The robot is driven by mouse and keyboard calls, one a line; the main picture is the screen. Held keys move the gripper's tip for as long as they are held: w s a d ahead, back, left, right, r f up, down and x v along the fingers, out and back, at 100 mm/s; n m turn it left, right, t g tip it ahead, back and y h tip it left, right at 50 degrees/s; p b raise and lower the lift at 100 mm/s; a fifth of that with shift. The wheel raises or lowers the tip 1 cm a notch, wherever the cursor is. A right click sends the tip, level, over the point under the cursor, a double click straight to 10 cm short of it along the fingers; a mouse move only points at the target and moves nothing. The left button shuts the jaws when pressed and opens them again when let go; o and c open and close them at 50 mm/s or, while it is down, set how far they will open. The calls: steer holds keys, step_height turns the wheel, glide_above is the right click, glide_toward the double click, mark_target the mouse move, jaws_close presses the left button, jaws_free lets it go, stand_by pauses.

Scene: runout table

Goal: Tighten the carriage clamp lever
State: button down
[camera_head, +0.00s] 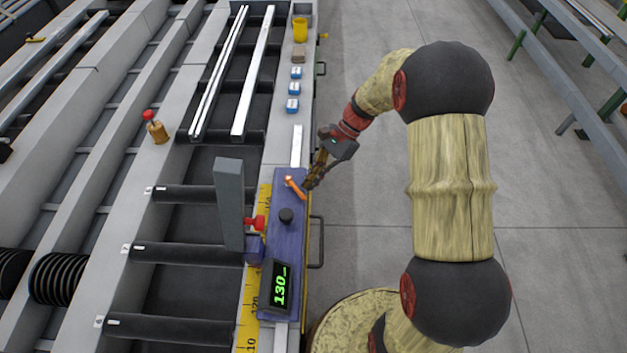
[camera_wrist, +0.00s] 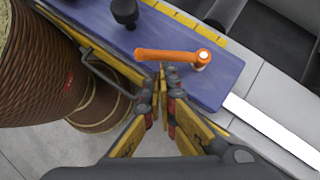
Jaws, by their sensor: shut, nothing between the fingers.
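The orange clamp lever (camera_head: 294,187) sits on the far end of the blue carriage (camera_head: 283,242). In the wrist view the lever (camera_wrist: 165,56) lies nearly level across the picture, its pivot with a pale cap at the right end. My gripper (camera_head: 308,184) is at the carriage's right edge beside the lever. In the wrist view the fingertips of my gripper (camera_wrist: 162,72) are together just below the lever's middle, with nothing between them. I cannot tell whether they touch the lever. The carriage also shows in the wrist view (camera_wrist: 190,90).
Blue-and-white blocks and a yellow cup (camera_head: 300,30) stand farther along.

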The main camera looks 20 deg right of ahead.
steer(key=shift+s+a+r+m+p, duration=0.1)
steer(key=shift+s+a+m+p, duration=0.15)
steer(key=shift+p, duration=0.2)
